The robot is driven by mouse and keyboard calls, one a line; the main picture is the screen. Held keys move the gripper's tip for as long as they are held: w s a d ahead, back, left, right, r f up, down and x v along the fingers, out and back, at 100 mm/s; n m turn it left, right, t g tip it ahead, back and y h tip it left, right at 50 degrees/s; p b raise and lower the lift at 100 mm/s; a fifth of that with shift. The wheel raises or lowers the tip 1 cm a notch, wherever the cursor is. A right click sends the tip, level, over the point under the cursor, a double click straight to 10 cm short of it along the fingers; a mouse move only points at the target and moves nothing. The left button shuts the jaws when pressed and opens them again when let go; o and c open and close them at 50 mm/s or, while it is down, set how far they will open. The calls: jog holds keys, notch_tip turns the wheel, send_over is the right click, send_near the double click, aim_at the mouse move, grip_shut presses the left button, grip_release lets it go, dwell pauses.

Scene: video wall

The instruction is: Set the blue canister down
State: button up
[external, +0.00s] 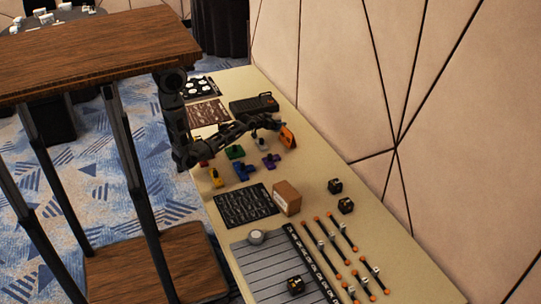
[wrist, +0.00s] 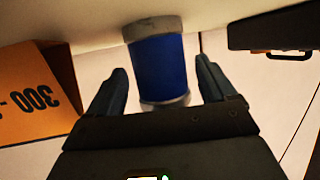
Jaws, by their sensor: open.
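The blue canister (wrist: 158,68) has grey end caps and shows in the middle of the wrist view. Its upper end in that picture meets the pale table surface (wrist: 85,18), so it appears to stand on the table. My gripper (wrist: 162,75) is open, with one dark finger on each side of the canister and a visible gap on both sides. In the external view my gripper (external: 262,127) is low over the far half of the table. The canister is small and hard to make out there.
An orange box (external: 288,136) marked 300 stands close beside my gripper; it also shows in the wrist view (wrist: 28,95). A black case (external: 254,104) lies behind. Several coloured blocks, including a purple one (external: 271,160), lie in front. A cardboard box (external: 287,197) stands nearer.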

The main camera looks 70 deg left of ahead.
jog(key=shift+s+f, duration=0.15)
jog(key=shift+f, duration=0.7)
jog(key=shift+r+p, duration=0.5)
jog(key=shift+r, duration=0.1)
jog(key=v, duration=1.1)
jog(key=shift+s+r, duration=0.2)
jog(key=shift+r, duration=0.35)
jog(key=shift+d, duration=0.15)
jog(key=s+d+r+m+h+p, duration=0.1)
jog(key=s+d+r+p, duration=0.2)
jog(key=s, duration=0.7)
jog(key=s+d+r+m+t+h+p, duration=0.1)
jog(key=s+d+r+p, duration=0.3)
jog(key=s+d+r, duration=0.3)
jog(key=s+d+r+m+h+p, duration=0.1)
jog(key=s+d+r+p, duration=0.3)
jog(key=s+r, duration=0.5)
jog(key=s+d+h, duration=0.1)
jog(key=s, duration=0.3)
jog(key=shift+s+t, duration=0.3)
jog(key=shift+s, duration=0.1)
jog(key=shift+d, duration=0.1)
dwell(1.3)
